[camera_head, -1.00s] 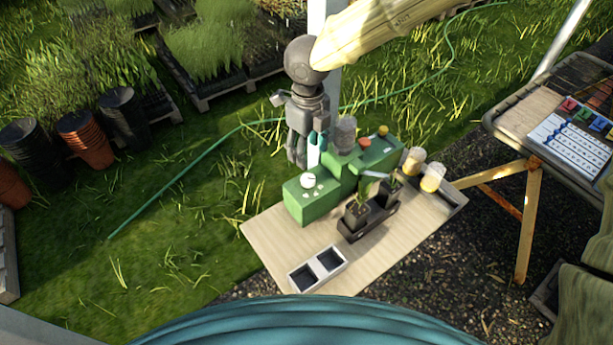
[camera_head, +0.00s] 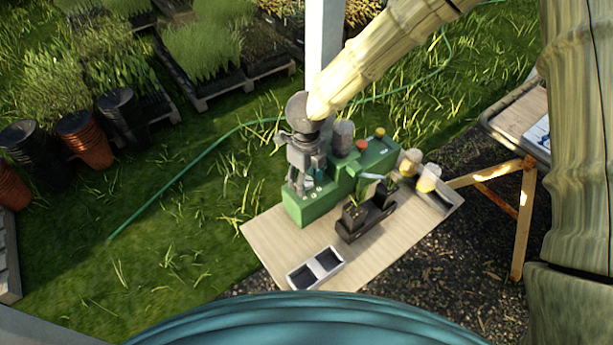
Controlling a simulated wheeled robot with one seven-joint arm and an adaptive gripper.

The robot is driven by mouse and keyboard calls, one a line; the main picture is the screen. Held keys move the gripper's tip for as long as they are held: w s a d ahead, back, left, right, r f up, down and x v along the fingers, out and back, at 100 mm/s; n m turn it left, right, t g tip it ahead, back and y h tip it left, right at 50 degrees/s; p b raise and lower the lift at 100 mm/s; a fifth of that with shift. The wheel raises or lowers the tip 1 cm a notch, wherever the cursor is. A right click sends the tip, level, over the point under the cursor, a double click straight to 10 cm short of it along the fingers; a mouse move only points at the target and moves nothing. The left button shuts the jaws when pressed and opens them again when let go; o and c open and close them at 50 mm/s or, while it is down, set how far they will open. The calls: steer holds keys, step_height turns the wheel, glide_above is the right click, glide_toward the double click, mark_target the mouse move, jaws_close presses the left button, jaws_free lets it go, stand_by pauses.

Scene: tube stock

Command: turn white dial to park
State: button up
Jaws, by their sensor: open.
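A green machine (camera_head: 318,205) stands on the wooden board, with a low left block and a taller right part. My gripper (camera_head: 303,186) is open and points down over the top of the low left block. The white dial on that block is largely or wholly hidden behind my gripper. I cannot tell whether the fingers touch the dial or which mark it faces.
The machine also has an orange knob (camera_head: 362,145), a yellow knob (camera_head: 380,132) and a grey cylinder (camera_head: 343,135). A post (camera_head: 324,50) rises behind.

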steer(key=c, duration=1.1)
steer(key=shift+o, duration=0.2)
steer(key=shift+m, duration=0.3)
steer(key=m, duration=0.3)
steer(key=shift+m+b, duration=0.6)
steer(key=shift+m, duration=1.9)
steer(key=o, duration=1.1)
steer(key=shift+c, duration=0.2)
